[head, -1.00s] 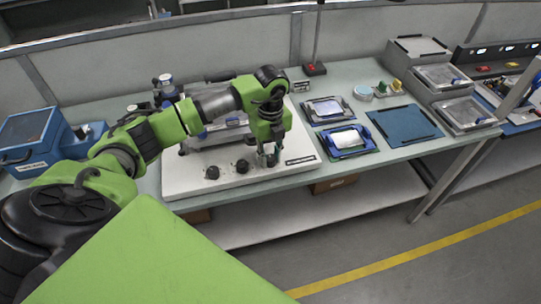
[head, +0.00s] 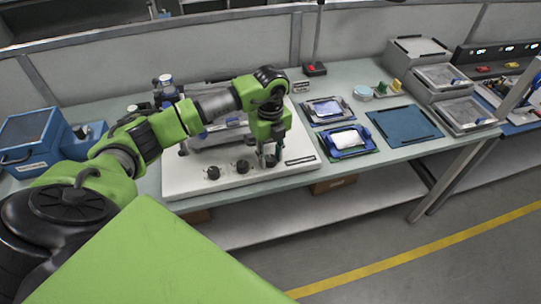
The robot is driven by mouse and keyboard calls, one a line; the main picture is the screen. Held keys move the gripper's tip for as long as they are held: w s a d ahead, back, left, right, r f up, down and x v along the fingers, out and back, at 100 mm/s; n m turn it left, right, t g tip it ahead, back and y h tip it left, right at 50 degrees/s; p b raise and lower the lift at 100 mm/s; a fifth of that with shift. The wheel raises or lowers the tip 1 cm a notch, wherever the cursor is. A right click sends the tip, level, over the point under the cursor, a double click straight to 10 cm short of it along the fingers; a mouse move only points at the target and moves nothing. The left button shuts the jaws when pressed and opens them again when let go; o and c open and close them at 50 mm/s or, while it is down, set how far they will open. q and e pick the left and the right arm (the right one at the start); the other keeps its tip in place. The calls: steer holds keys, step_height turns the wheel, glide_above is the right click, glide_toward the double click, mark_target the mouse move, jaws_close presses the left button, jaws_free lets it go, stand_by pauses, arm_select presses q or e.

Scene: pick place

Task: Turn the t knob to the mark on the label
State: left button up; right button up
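A white panel unit (head: 190,187) lies on the bench with dark knobs along its front edge. The left knob (head: 212,173) and the middle knob (head: 242,167) are uncovered. My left gripper (head: 270,160) points straight down over the right-hand knob position, at the panel's front right. Its fingers hide most of that knob, and whether they are closed on it is too small to tell. A dark label strip (head: 300,160) lies just right of the gripper; its marks are unreadable. My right gripper is not in view.
A blue-framed tray (head: 348,154) and a dark-framed tray (head: 308,112) lie right of the panel, with a blue mat (head: 382,122) beyond. A blue box (head: 25,165) stands at the left. Grey stacked cases (head: 425,82) stand at the back right.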

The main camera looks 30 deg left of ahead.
mark_target(271, 158)
arm_select(q)
step_height(271, 158, up, 12)
stand_by(0.5)
stand_by(0.4)
